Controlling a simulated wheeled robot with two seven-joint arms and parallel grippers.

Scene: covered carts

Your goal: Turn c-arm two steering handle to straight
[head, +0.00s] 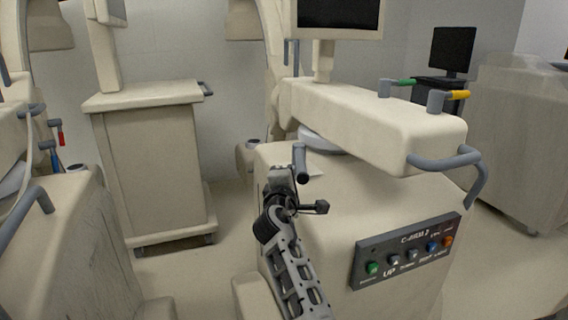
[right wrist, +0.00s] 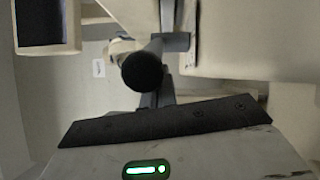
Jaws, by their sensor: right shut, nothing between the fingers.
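The c-arm two cart is the cream machine with a dark control panel (head: 408,250) lettered C-ARM 2. Its steering handle appears to be the short grey bar (head: 301,162) with a rounded end, at the cart's near left edge. In the right wrist view its dark round end (right wrist: 142,72) faces the camera. My right gripper (head: 284,178) is shut and empty, right beside the handle at its left. Whether they touch cannot be told. In the wrist view the fingers are partly hidden behind the handle's end. My left gripper is not in view.
Another cart with a grey handle (head: 25,215) stands at the left. A monitor cart (head: 155,165) stands behind. Some floor is clear between them.

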